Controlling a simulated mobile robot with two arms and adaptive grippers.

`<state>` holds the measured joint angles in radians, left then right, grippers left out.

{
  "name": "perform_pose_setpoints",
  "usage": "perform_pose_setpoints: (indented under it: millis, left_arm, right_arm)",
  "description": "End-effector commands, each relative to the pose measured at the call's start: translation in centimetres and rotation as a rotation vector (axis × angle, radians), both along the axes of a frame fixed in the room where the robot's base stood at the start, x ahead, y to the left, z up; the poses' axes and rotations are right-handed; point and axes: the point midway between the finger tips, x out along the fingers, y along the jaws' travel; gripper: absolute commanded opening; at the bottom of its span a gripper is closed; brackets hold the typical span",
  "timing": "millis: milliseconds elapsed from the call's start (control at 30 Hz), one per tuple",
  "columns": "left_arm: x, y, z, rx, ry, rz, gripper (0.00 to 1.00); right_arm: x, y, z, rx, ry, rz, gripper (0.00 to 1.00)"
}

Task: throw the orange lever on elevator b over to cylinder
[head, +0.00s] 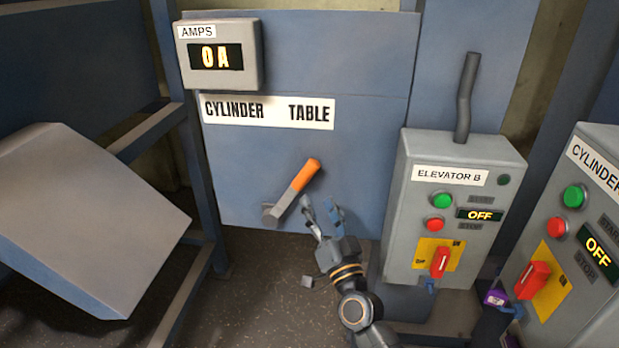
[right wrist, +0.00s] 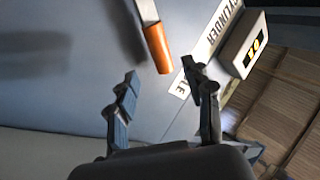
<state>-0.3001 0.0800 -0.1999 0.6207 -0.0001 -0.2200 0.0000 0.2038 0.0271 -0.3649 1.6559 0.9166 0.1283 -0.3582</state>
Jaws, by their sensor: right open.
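The orange lever (head: 304,178) is on the blue-grey panel under the CYLINDER TABLE label (head: 267,111). It leans up and to the right from its grey pivot, towards the TABLE side. My right gripper (head: 323,208) is open and empty, just right of and below the orange handle in the head view. In the right wrist view the orange handle (right wrist: 158,48) shows ahead, in line with the gap between the open fingers (right wrist: 161,73); I see no contact. My left gripper is not in view.
The ELEVATOR B control box (head: 450,210), showing OFF, stands right of the lever. A second control box (head: 583,235), also OFF, is further right. A grey sloped chute (head: 85,215) and blue frame (head: 188,165) stand left.

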Motion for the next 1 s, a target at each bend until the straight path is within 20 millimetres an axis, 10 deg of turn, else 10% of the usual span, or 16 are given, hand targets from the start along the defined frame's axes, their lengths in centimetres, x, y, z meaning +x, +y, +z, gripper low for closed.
perform_pose_setpoints:
  millis: [333,767,1000]
  left_arm:
    - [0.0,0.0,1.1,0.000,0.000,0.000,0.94]
    - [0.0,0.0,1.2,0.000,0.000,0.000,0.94]
    - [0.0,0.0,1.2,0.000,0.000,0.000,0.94]
  right_arm:
    - [5.5,1.6,2.2,-0.001,-0.001,0.000,0.51]
    - [6.5,1.9,2.4,0.001,0.002,0.000,0.51]
    - [6.5,1.8,2.4,0.001,0.002,0.000,0.07]
